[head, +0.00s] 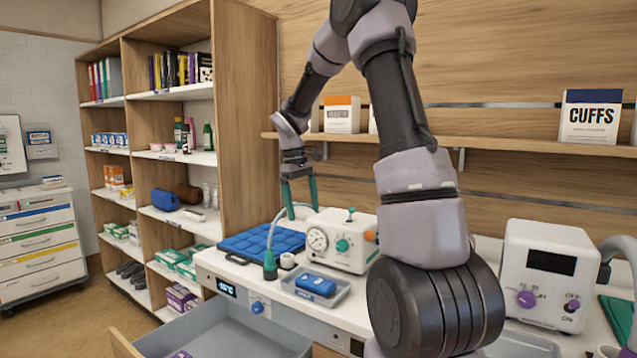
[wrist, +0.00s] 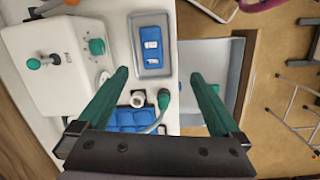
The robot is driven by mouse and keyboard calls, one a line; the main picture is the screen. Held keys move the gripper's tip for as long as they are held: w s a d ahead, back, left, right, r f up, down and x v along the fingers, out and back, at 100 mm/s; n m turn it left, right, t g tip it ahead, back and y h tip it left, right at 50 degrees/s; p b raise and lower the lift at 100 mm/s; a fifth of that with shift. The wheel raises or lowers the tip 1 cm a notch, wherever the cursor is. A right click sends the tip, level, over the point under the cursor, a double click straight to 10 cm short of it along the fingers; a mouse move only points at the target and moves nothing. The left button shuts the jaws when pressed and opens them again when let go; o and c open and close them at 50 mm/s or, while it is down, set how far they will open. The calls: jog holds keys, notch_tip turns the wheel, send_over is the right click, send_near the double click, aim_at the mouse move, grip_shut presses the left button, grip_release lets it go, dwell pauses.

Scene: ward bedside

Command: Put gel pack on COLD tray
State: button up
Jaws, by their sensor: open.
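A blue gel pack (head: 315,284) with white marking lies in a small grey tray (head: 341,294) on the white counter. In the wrist view the pack (wrist: 151,45) lies flat within the tray (wrist: 152,70). I cannot read any COLD label on the tray. My gripper (head: 303,212) hangs above the counter with green fingers pointing down, open and empty. In the wrist view the open gripper (wrist: 158,78) has its fingertips apart, and the pack shows beyond them, not touching.
A blue quilted pad (head: 262,243) lies at the counter's left. A white gauge unit (head: 341,240) with a hose stands behind the tray. A grey drawer (head: 225,335) is open in front. A white monitor (head: 546,273) stands at right. A shelf with boxes runs along the back wall.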

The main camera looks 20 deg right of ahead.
jog(key=s+a+r+m+t+y, duration=0.1)
jog(key=s+r+m+t, duration=0.1)
jog(key=s+r, duration=0.3)
jog(key=s+a+r+m+t+y, duration=0.1)
jog(key=s+a+r+m+t, duration=0.1)
jog(key=s, duration=0.9)
jog(key=s+a+r+m+t+y, duration=0.1)
jog(key=s+a+r+m+t, duration=0.1)
jog(key=s+r+m+t, duration=0.2)
jog(key=s+r, duration=0.3)
jog(key=s, duration=0.2)
jog(key=shift+a+r+m, duration=0.15)
jog(key=shift+r+m, duration=0.15)
jog(key=shift+m, duration=0.1)
